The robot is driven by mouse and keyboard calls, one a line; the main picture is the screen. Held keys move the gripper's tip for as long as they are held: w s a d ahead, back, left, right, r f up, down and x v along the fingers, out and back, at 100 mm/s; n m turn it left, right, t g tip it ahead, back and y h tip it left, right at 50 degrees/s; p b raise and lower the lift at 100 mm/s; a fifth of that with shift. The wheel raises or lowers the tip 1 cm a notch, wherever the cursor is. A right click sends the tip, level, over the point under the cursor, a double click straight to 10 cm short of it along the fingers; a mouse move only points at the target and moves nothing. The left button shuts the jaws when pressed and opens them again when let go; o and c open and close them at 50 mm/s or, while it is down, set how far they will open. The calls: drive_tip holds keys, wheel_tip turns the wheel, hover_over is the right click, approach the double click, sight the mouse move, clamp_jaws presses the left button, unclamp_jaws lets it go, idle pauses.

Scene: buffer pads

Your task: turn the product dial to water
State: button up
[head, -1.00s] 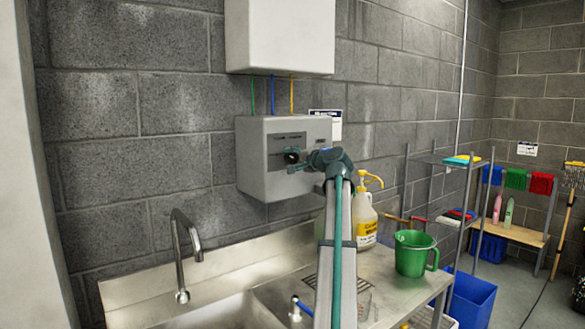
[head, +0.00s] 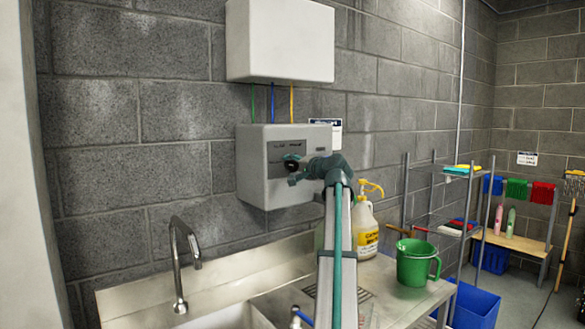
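The product dial (head: 291,165) is a dark round knob on the front of a grey dispenser box (head: 254,187) fixed to the block wall above the sink. Labels over the dial are too small to read. My gripper (head: 296,172) is at the dial's right and lower side, with my arm reaching up from the bottom of the view. The fingers overlap the dial's edge in the picture. Whether they touch it, and how far they are open, cannot be made out. The dial's pointer setting is not readable.
A white cabinet (head: 280,42) hangs above, joined to the box by coloured tubes. A tap (head: 178,258) stands at the left of the steel sink. A yellow-pump bottle (head: 366,228) and a green jug (head: 413,263) stand on the counter, right of my arm.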

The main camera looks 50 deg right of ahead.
drive_tip(key=shift+o, duration=0.7)
drive_tip(key=shift+s, duration=0.1)
drive_tip(key=v, duration=1.1)
drive_tip(key=shift+s+a, duration=0.2)
drive_tip(key=shift+s, duration=0.15)
